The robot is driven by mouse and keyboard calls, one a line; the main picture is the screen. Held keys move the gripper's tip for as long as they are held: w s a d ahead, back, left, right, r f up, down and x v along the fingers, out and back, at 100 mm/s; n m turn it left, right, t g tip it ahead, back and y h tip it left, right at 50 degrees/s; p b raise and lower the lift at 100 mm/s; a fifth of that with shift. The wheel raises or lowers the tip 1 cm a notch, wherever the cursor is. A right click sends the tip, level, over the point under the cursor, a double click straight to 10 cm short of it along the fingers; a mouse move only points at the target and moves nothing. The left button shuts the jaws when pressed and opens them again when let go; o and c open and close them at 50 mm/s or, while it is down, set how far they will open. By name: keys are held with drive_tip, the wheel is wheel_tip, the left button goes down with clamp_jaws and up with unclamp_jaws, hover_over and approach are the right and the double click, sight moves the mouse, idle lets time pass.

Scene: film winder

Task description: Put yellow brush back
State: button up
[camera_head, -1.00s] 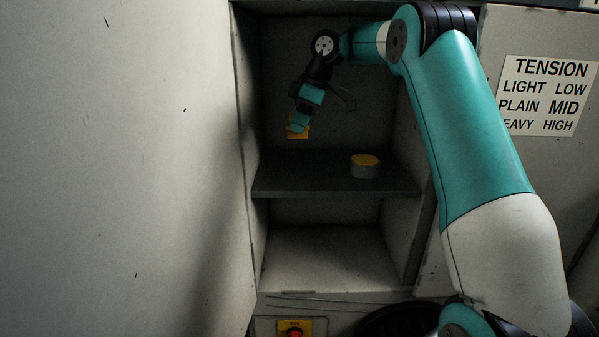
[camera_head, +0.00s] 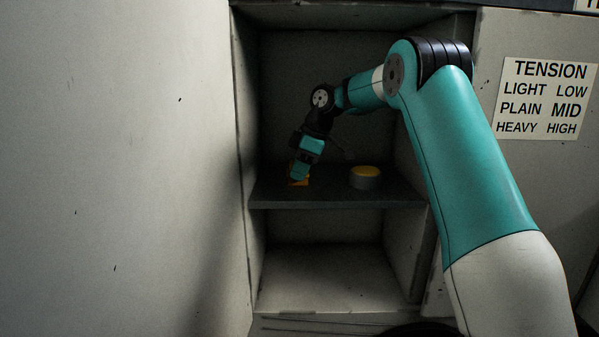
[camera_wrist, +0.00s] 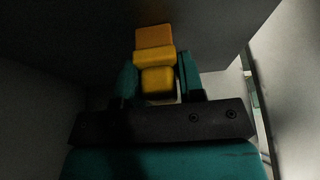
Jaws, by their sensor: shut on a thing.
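The yellow brush (camera_head: 299,182) is low in the left part of the cabinet, at the dark shelf (camera_head: 335,198). In the wrist view the yellow-orange brush (camera_wrist: 155,57) lies between the two teal fingers and reaches out past their tips. My gripper (camera_head: 298,174) is shut on it, pointing down and slightly left. The brush appears at or just above the shelf surface; I cannot tell whether it touches. My gripper partly hides it in the head view.
A round grey tin with a yellow top (camera_head: 366,177) stands on the shelf to the right of the brush. Cabinet walls stand close on both sides. A tension sign (camera_head: 543,98) is on the panel at right. The lower compartment (camera_head: 325,278) looks empty.

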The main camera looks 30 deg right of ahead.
drive_tip(key=o, duration=0.8)
drive_tip(key=shift+f+b, duration=0.25)
drive_tip(key=shift+b, duration=0.05)
drive_tip(key=p+v, duration=0.6)
drive_tip(key=v, duration=0.6)
drive_tip(key=shift+d+p, duration=0.1)
drive_tip(key=shift+p, duration=0.25)
